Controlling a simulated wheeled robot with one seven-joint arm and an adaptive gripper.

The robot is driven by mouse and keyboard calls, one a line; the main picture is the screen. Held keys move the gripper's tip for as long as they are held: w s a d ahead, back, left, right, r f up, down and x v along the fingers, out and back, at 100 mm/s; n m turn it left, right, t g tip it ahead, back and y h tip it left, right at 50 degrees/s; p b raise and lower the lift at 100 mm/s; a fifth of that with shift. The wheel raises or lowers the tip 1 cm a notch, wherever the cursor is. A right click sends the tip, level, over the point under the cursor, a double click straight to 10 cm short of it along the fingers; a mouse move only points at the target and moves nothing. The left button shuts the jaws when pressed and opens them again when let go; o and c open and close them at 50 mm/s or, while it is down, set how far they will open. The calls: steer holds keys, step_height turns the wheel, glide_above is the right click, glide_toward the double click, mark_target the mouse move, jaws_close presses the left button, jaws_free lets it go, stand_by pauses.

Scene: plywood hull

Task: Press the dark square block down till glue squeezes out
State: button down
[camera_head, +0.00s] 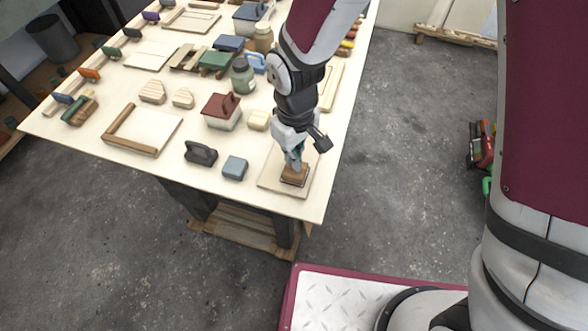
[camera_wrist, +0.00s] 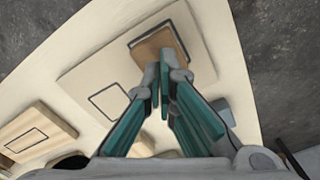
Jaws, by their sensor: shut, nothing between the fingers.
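A brown square block (camera_head: 297,180) lies on a thin pale board (camera_head: 270,181) near the front right corner of the workbench. In the wrist view the block (camera_wrist: 153,46) shows a dark edge along its far side. My gripper (camera_head: 294,165) is shut and empty, pointing down at the block. In the wrist view the fingertips (camera_wrist: 166,62) overlap the block's near part, and I cannot tell if they touch it. The fingers hide part of the block. I see no glue at its visible edges. A dark square outline (camera_wrist: 109,102) is marked on the board (camera_wrist: 85,77).
A blue-grey block (camera_head: 235,168), a dark handled tool (camera_head: 200,153) and a red-topped box (camera_head: 222,112) stand left of the board. A pale block (camera_head: 259,120) is behind. The bench edge is close on the right, with open floor (camera_head: 400,130) beyond.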

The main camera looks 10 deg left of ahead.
steer(key=shift+f+b, duration=0.4)
steer(key=shift+f, duration=0.65)
stand_by(0.4)
steer(key=shift+f, duration=0.15)
stand_by(1.4)
steer(key=shift+r+p, duration=1.65)
steer(key=shift+r, duration=2)
